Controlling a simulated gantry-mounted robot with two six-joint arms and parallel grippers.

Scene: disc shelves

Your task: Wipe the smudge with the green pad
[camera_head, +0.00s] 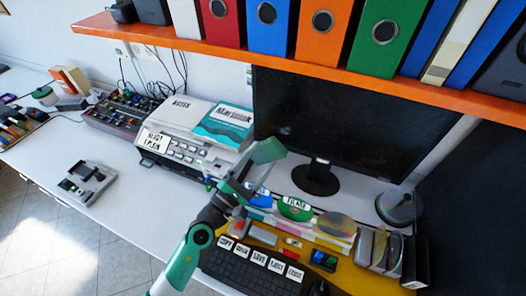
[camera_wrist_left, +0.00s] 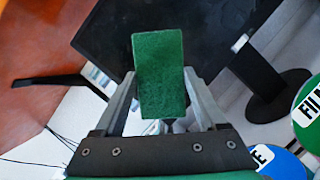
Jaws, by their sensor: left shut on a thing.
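My left gripper (camera_head: 246,168) is shut on the green pad (camera_head: 266,150) and holds it up in front of the dark monitor (camera_head: 325,120). In the left wrist view the green pad (camera_wrist_left: 158,75) is a flat rectangle between the two grey fingers (camera_wrist_left: 160,108), with the monitor screen (camera_wrist_left: 215,35) behind it. I cannot tell whether the pad touches the screen. I cannot make out the smudge in either view. My right gripper is not in view.
An orange shelf (camera_head: 300,66) with coloured binders hangs above the monitor. A grey machine (camera_head: 190,135) with books stands to the left. A black keyboard (camera_head: 250,272) and upright discs (camera_head: 295,209) are below.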

